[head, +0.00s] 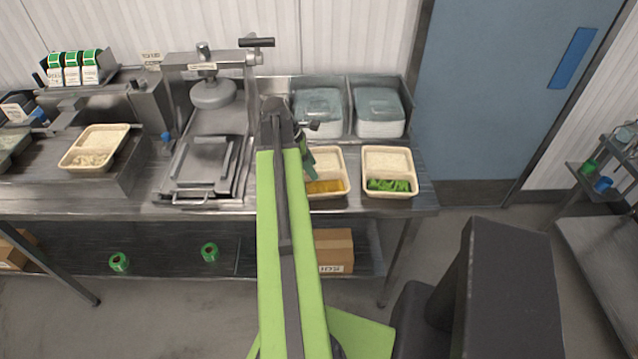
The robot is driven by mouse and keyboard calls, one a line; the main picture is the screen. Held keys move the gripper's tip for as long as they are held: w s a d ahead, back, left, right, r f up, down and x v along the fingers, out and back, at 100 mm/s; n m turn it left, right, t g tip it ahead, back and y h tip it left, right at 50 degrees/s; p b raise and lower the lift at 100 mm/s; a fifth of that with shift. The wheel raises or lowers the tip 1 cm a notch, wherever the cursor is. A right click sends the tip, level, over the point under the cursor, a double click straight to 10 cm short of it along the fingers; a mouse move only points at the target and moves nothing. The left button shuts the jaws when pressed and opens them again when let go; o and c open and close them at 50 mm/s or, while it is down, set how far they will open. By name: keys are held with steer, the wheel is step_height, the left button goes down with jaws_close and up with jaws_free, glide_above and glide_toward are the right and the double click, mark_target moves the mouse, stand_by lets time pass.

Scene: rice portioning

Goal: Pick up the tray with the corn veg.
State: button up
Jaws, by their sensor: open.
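The tray with the corn veg (331,160) is a cream two-compartment tray on the steel bench, right beside my arm in the head view. Its front compartment holds yellow-orange corn (325,187); its back compartment looks filled with pale rice. My arm covers the tray's left side. My gripper (308,160) is at the end of the arm, over or beside the tray's left edge. It is open, and the tray still rests on the bench. The arm partly hides the fingers, so I cannot tell whether they touch the rim.
A similar tray with green veg (388,162) stands just to the right. Two lidded containers (378,110) sit behind the trays. A steel press (210,140) is left of my arm. Another tray (94,148) lies far left. A cardboard box (333,250) is on the lower shelf.

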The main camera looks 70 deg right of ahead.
mark_target(319, 173)
steer(key=b+x, duration=0.3)
steer(key=x, duration=0.2)
steer(key=shift+s+d+r+b, duration=0.1)
steer(key=shift+s+d+b, duration=0.05)
steer(key=shift+s+b, duration=0.2)
steer(key=shift+r, duration=0.2)
steer(key=shift+c, duration=0.2)
jaws_close()
